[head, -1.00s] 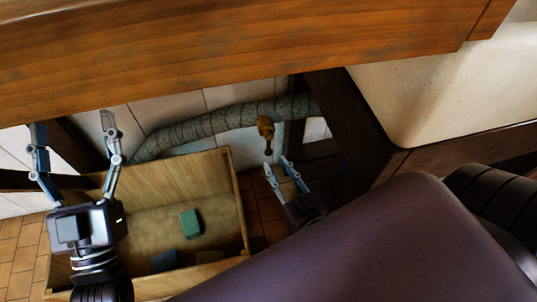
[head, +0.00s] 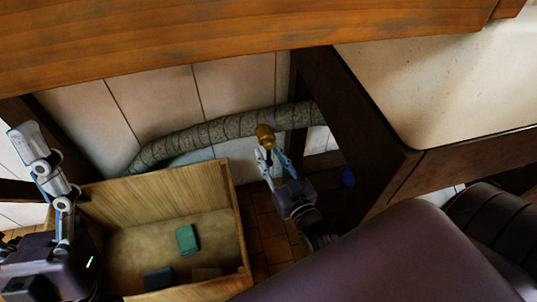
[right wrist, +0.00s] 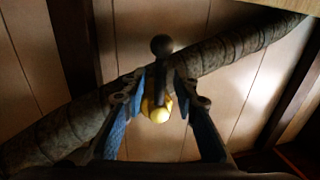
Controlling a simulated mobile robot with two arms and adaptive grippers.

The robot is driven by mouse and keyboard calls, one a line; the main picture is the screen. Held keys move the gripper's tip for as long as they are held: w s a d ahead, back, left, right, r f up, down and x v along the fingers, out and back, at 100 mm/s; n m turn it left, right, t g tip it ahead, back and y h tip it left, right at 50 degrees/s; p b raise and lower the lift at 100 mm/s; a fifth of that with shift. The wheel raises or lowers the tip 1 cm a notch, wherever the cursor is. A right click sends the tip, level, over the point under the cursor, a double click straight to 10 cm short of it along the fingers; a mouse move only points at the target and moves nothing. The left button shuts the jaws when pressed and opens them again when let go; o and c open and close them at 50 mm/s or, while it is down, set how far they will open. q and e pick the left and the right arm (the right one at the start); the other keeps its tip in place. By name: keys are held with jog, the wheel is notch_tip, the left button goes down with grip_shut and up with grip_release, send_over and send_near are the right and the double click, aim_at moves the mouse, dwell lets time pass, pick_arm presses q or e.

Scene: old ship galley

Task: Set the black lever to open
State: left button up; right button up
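The black lever (right wrist: 161,47) has a round dark knob and a short stem. It stands on a small brass valve body (head: 265,137), which also shows as yellow in the right wrist view (right wrist: 158,111). In the head view the lever (head: 268,156) points down toward my right gripper and is partly hidden by its fingers. My right gripper (head: 270,158) is open, one finger on each side of the lever; in the right wrist view contact is not clear.
A wrapped grey pipe (head: 210,132) runs behind the valve along the tiled wall (head: 150,95). A wooden crate (head: 150,184) with a green block (head: 187,239) and a dark block (head: 158,279) stands below. A dark wooden post (head: 345,110) is right of the valve, and a wooden beam (head: 230,35) crosses above.

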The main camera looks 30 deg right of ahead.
jog(key=shift+w, duration=0.3)
grip_shut()
dwell(0.3)
